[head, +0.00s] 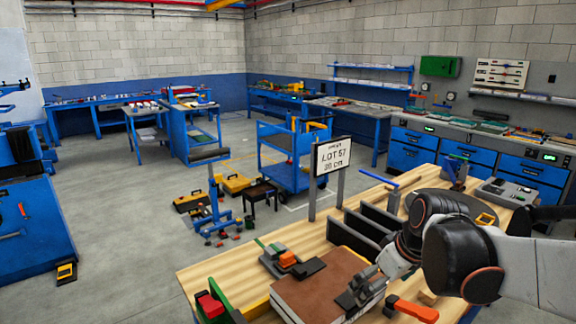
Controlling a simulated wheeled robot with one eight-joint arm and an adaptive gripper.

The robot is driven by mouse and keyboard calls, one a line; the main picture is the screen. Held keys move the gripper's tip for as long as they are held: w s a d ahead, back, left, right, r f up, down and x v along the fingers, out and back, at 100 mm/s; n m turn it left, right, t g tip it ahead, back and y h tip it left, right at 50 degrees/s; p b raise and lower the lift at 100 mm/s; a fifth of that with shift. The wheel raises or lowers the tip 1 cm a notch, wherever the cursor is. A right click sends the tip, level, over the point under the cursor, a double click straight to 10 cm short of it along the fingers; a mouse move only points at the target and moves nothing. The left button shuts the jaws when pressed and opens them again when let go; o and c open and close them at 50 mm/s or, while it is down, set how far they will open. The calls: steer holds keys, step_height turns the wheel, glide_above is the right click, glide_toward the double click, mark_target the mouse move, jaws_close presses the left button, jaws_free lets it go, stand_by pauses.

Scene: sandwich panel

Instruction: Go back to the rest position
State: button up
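My gripper (358,292) shows at the lower right of the head view, at the end of my grey and black arm. It is low over the right part of a brown-topped sandwich panel (318,283) on the wooden workbench (222,272). Its fingers are small and dark here, so I cannot tell if they are open or shut, or if they touch the panel. An orange-handled tool (415,311) lies to the right of the gripper.
A "LOT 57" sign (332,156) stands at the bench's far edge. Black upright plates (362,226) stand near my arm. A green-and-orange clamp-like tool (283,260) and a red-and-green one (212,304) lie on the left.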

steer(key=s+a+r+m+t+h, duration=0.1)
steer(key=s+m, duration=0.4)
steer(key=s, duration=0.9)
steer(key=shift+r+m+t+h, duration=0.3)
steer(key=shift+r+t+h, duration=0.2)
steer(key=shift+r+t, duration=0.6)
